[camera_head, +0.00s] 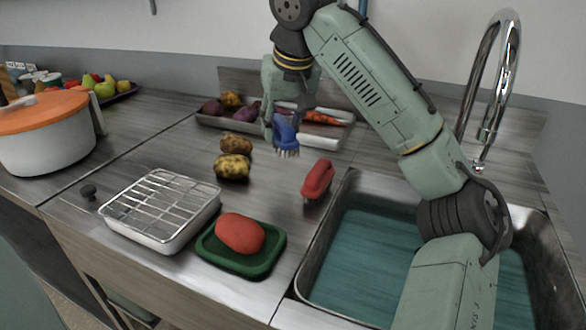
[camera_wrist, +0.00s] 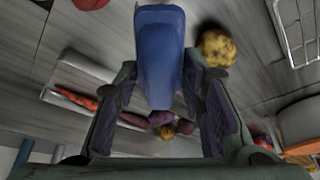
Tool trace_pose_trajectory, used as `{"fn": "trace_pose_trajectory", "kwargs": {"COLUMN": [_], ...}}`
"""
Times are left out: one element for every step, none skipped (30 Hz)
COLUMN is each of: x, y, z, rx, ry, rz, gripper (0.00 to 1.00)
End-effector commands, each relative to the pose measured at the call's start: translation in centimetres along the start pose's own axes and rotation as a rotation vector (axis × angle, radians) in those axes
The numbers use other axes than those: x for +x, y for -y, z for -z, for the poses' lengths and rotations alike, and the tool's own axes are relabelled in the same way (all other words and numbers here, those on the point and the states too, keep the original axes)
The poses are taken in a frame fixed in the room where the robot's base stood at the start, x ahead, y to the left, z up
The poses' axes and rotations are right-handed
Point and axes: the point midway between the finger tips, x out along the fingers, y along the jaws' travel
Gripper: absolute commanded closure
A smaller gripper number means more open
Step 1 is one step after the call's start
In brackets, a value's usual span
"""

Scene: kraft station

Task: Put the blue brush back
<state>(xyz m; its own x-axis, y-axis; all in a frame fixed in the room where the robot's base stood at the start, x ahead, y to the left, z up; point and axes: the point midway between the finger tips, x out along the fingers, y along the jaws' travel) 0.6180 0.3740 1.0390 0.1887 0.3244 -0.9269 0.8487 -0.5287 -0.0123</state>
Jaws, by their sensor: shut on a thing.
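The blue brush (camera_head: 285,132) hangs in the air above the counter, its pale bristled end pointing down. My gripper (camera_head: 277,120) is shut on the brush and holds it behind and to the right of the two potatoes. In the wrist view the blue brush (camera_wrist: 160,55) sits between the two fingers of my gripper (camera_wrist: 160,88). A red brush-like object (camera_head: 318,178) stands on the counter next to the sink's left edge. Part of the blue brush is hidden by the fingers.
The sink (camera_head: 325,250) holds bluish water, with a tall faucet (camera_head: 487,130) behind it. Two potatoes (camera_head: 232,166) lie mid-counter. A vegetable tray (camera_head: 340,135) is at the back. A wire-topped pan (camera_head: 165,240) and green tray (camera_head: 215,262) with an orange-red item stand in front.

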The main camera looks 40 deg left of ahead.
Motion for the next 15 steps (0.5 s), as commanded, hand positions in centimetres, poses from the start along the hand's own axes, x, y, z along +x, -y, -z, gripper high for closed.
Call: {"fn": "trace_pose_trajectory", "kwargs": {"x": [1.0,1.5,2.1,2.6,3.0,3.3,3.5,3.7,3.9,4.2,4.4,4.8,5.2,5.6,6.2], "y": [-0.1,-0.1,-0.2,-0.2,-0.1,-0.1,-0.1,-0.1,-0.1,-0.2,-0.2,-0.2,-0.2,-0.2,-0.2], "z": [-0.5,-0.7,-0.9,-1.1,-1.3,-1.4,-1.4,-1.5,-1.6,-1.7,-1.8,-2.0,-2.2,-2.3,-2.5], "rx": [0.000,0.001,0.000,0.000,-0.001,0.000,0.001,0.001,0.001,0.001,0.001,0.002,0.001,0.001,0.001], "ry": [0.002,0.002,0.001,0.002,0.001,0.000,0.000,0.000,0.000,0.000,0.000,0.001,0.001,0.001,0.002], "rz": [0.000,-0.001,-0.001,-0.001,0.000,0.000,-0.001,-0.001,-0.002,-0.002,-0.002,-0.001,0.000,-0.001,-0.002], "gripper": [0.89,0.89,0.89,0.89,0.89,0.89,0.89,0.89,0.89,0.89,0.89,0.89,0.89,0.89,0.89]}}
